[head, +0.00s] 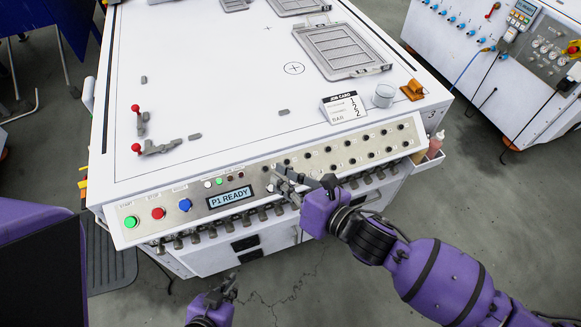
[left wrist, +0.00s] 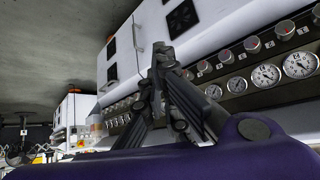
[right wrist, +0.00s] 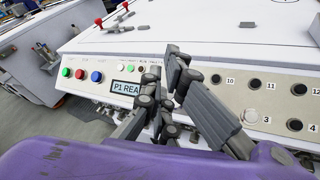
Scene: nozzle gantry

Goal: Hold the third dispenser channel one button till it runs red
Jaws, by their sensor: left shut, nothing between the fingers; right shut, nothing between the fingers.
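The white machine's front panel (head: 170,203) carries green, red and blue buttons and a display (head: 231,198) reading "P1 READY". To its right are rows of mostly dark round buttons. In the right wrist view the button marked 3 (right wrist: 250,115) looks pale, and the one marked 11 (right wrist: 254,83) dark. My right gripper (head: 281,180) is shut and empty, its tips over the panel just right of the display; contact cannot be told. It hides some buttons. My left gripper (head: 229,287) is shut and empty, low in front of the machine. It also shows in the left wrist view (left wrist: 160,55).
A job card (head: 343,107), a white cup (head: 383,95) and an orange bracket (head: 412,90) stand on the machine top. Red-handled clamps (head: 150,147) sit at its left. Gauges (left wrist: 266,75) and knobs line the lower front. A second machine (head: 475,55) stands right.

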